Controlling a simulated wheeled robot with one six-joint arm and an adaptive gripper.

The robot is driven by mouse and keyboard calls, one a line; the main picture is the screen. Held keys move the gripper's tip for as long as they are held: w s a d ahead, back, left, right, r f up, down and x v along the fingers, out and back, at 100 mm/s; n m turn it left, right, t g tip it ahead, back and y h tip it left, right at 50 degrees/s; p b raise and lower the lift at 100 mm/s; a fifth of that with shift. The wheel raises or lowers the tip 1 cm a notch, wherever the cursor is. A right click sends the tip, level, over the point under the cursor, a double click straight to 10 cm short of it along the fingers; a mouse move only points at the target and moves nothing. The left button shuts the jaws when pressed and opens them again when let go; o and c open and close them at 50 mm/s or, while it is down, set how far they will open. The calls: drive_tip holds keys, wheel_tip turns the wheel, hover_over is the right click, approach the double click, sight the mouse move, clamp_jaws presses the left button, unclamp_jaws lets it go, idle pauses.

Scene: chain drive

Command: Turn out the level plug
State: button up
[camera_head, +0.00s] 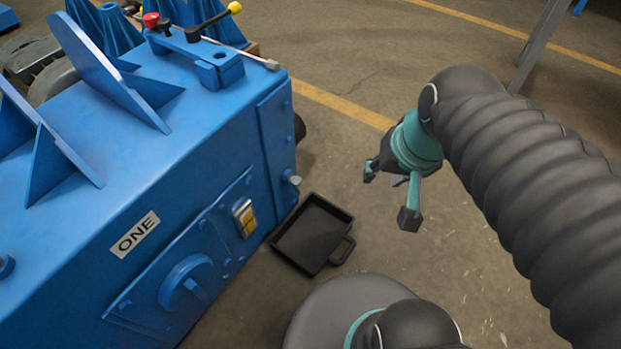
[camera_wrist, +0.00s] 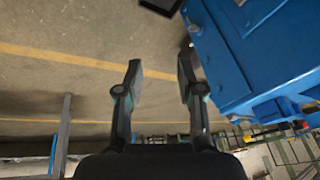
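A small pale metal plug (camera_head: 293,180) sticks out low on the right end of the blue housing (camera_head: 150,140), above a black tray. I cannot tell for certain that it is the level plug. My gripper (camera_head: 389,194) hangs in the air to the right of the housing, well apart from the plug. Its two fingers are spread with nothing between them, as the wrist view (camera_wrist: 160,70) also shows.
The black tray (camera_head: 314,234) with a handle lies on the floor by the housing's end. A yellow sight window (camera_head: 244,217) and a round blue knob (camera_head: 187,283) are on the front. A lever with a yellow knob (camera_head: 234,8) stands on top. The floor under my gripper is clear.

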drive_tip(key=w+a+f+m+g+y+b, duration=0.25)
drive_tip(key=a+f+m+g+y, duration=0.4)
drive_tip(key=f+m, duration=0.35)
drive_tip(key=m+t+y+b, duration=0.65)
drive_tip(key=m+t, duration=0.75)
drive_tip(key=m, duration=1.8)
approach(300, 183)
drive_tip(key=x, duration=1.1)
drive_tip(key=shift+w+a+f, duration=0.15)
drive_tip(key=shift+w+f, duration=0.05)
clamp_jaws()
